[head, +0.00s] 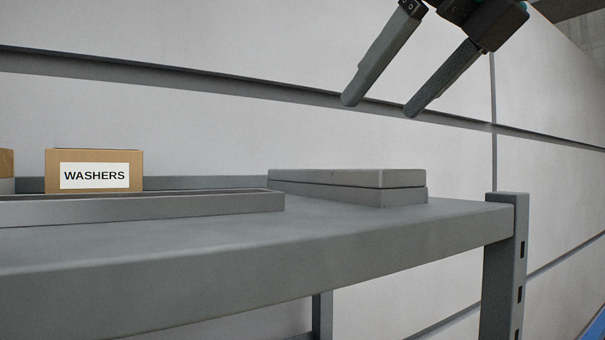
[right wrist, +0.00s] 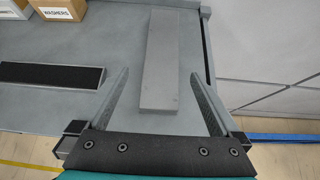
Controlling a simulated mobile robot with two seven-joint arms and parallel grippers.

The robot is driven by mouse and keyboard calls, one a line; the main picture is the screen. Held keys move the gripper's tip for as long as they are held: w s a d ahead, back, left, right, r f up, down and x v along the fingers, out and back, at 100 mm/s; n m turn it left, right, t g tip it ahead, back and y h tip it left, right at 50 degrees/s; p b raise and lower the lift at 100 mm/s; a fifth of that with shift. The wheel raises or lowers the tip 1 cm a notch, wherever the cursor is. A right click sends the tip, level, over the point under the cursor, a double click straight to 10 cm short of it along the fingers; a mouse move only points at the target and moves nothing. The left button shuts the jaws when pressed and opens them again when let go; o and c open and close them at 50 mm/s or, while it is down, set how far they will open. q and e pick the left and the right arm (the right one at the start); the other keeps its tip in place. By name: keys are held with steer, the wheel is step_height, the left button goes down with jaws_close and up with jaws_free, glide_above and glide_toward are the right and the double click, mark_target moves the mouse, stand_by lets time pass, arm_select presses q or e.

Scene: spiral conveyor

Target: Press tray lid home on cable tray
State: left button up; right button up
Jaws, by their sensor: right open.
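A flat grey tray lid (head: 345,178) lies on a grey cable tray (head: 400,197) near the right end of the shelf. A thin dark seam shows between the two; I cannot tell how tightly the lid sits. In the right wrist view the lid (right wrist: 170,55) is a long plain grey bar that hides the tray beneath it. My right gripper (head: 381,106) is open and empty, above the lid and apart from it. In the right wrist view its two fingers appear on either side of the lid's near end. My left gripper is not in view.
A long low grey holder with a dark top (head: 140,207) lies left of the lid. Behind it stands a cardboard box labelled WASHERS (head: 94,171), with another box at the left edge. A shelf post (head: 505,260) stands at the right corner, and a panelled wall behind.

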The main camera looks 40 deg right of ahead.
mark_target(329, 171)
steer(key=shift+w+f, duration=0.1)
steer(key=shift+w, duration=0.15)
steer(key=x, duration=0.8)
steer(key=shift+w+d+f, duration=0.15)
steer(key=shift+w+f, duration=0.05)
steer(key=p+x, duration=0.1)
steer(key=x, duration=0.4)
steer(key=shift+w+d+f+p, duration=0.2)
steer(key=shift+w+f+p, duration=0.05)
steer(key=shift+w+p, duration=0.05)
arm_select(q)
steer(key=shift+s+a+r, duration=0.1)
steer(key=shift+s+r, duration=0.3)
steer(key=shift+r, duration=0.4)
arm_select(e)
steer(key=shift+c, duration=0.2)
steer(key=shift+r, duration=0.1)
steer(key=c, duration=1.2)
arm_select(q)
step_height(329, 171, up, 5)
steer(key=p, duration=0.4)
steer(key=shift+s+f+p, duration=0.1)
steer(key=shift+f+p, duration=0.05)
steer(key=shift+p, duration=0.2)
arm_select(e)
step_height(329, 171, up, 20)
